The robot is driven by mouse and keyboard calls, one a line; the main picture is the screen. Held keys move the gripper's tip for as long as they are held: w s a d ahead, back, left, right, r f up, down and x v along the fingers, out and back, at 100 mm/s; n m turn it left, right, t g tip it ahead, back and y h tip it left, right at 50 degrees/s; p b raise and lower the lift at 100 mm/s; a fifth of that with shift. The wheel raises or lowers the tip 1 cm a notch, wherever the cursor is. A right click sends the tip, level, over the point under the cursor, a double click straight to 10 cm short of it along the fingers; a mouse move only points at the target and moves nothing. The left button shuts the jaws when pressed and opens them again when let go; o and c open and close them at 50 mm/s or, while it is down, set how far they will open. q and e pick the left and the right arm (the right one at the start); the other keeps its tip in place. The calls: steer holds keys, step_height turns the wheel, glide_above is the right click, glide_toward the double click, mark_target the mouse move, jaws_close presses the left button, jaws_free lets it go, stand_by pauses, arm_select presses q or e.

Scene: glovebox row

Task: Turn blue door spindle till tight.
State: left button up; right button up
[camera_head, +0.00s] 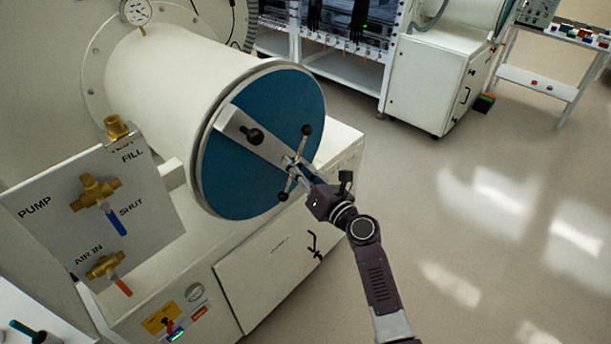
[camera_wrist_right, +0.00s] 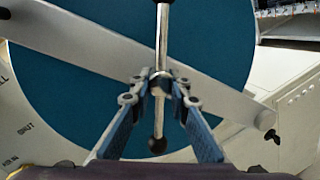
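The blue door (camera_head: 232,178) is the round end of a white cylinder, and it also fills much of the right wrist view (camera_wrist_right: 75,95). A pale bar (camera_head: 262,143) crosses it, with a black knob on it. The spindle (camera_head: 289,179) sits on this bar and has a thin metal handle with black ball ends. In the right wrist view the spindle handle (camera_wrist_right: 162,35) stands nearly upright. My right gripper (camera_wrist_right: 162,82) has its fingertips closed on both sides of the spindle's hub and seems to touch it. My left gripper is not in view.
A valve panel (camera_head: 95,215) marked PUMP, FILL and AIR IN stands left of the door. A white cabinet (camera_head: 285,262) lies below it. The floor (camera_head: 480,240) at right is clear.

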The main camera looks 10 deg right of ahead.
steer(key=v, duration=1.1)
steer(key=shift+s, duration=0.2)
steer(key=shift+d, duration=0.1)
